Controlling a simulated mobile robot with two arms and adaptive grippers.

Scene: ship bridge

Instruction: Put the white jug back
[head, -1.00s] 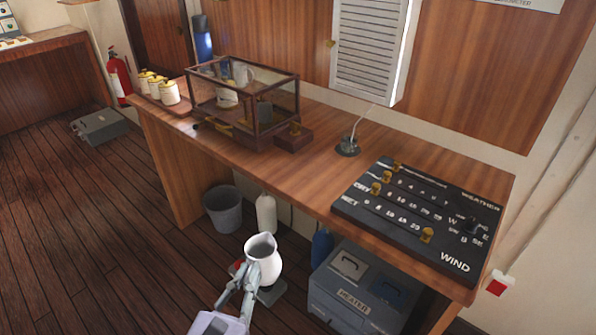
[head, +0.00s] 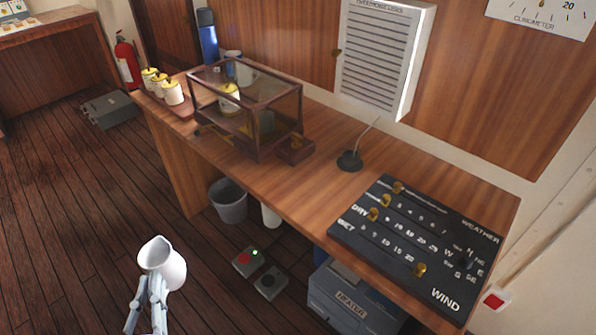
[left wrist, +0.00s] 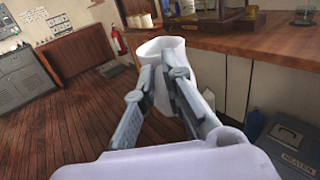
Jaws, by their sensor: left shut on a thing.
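The white jug (head: 163,262) is held up in the air in front of the wooden counter (head: 300,190), at the lower left of the head view. My left gripper (head: 152,285) is shut on it from the near side, and the jug looks slightly tilted. In the left wrist view the jug (left wrist: 165,52) shows beyond the two fingers (left wrist: 155,85), with the counter behind it. My right gripper is not in view.
On the counter stand a glass case (head: 245,105), a rack of yellow-lidded pots (head: 165,90), a blue flask (head: 207,38) and a black weather board (head: 415,240). A bin (head: 228,203), a pedal box (head: 258,270) and a heater box (head: 350,300) are below.

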